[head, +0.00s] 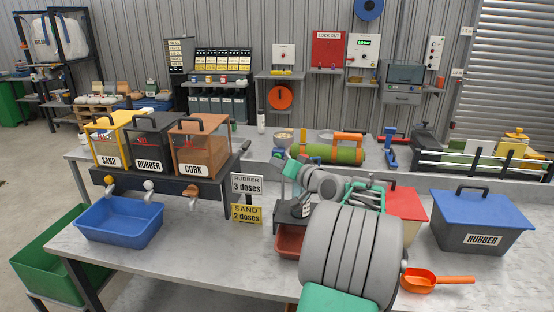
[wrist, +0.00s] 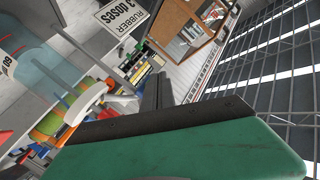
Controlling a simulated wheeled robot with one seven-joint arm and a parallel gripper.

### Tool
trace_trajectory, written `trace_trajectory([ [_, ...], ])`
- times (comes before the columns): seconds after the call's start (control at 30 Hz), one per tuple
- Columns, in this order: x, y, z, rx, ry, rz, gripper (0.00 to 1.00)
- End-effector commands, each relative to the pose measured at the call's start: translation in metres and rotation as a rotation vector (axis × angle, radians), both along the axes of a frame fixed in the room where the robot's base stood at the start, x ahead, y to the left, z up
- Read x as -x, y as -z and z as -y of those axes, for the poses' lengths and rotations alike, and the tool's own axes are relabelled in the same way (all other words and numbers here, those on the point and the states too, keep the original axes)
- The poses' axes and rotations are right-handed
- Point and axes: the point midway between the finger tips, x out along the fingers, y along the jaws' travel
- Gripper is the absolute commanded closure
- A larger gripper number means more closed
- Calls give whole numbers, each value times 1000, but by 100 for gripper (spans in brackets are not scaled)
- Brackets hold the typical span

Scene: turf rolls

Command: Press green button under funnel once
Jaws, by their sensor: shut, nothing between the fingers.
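My gripper (wrist: 157,78) shows in the wrist view as dark fingers shut together, with nothing between them, beyond its green body. In the head view my arm covers the right middle of the bench, and the fingertips are not clear. A clear bluish vessel (wrist: 42,68) with printed marks stands left of the fingers in the wrist view; I cannot tell if it is the funnel. A dark stand (head: 290,211) sits partly behind my arm, with a red-brown tray (head: 289,241) below its front. I cannot make out a green button; it may be hidden behind my arm.
Hoppers marked SAND (head: 109,161), RUBBER (head: 149,166) and CORK (head: 193,170) stand at the left above a blue bin (head: 120,222). Dose signs (head: 247,184) stand near my arm. A blue-lidded RUBBER box (head: 482,238) and orange scoop (head: 425,280) lie right.

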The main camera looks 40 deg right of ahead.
Motion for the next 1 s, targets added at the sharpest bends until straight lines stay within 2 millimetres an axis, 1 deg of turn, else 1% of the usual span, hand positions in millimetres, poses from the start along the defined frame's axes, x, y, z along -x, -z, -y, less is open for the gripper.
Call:
trace_trajectory([
  [1.0, -5, 0, 7, 1, 0, 1, 100],
])
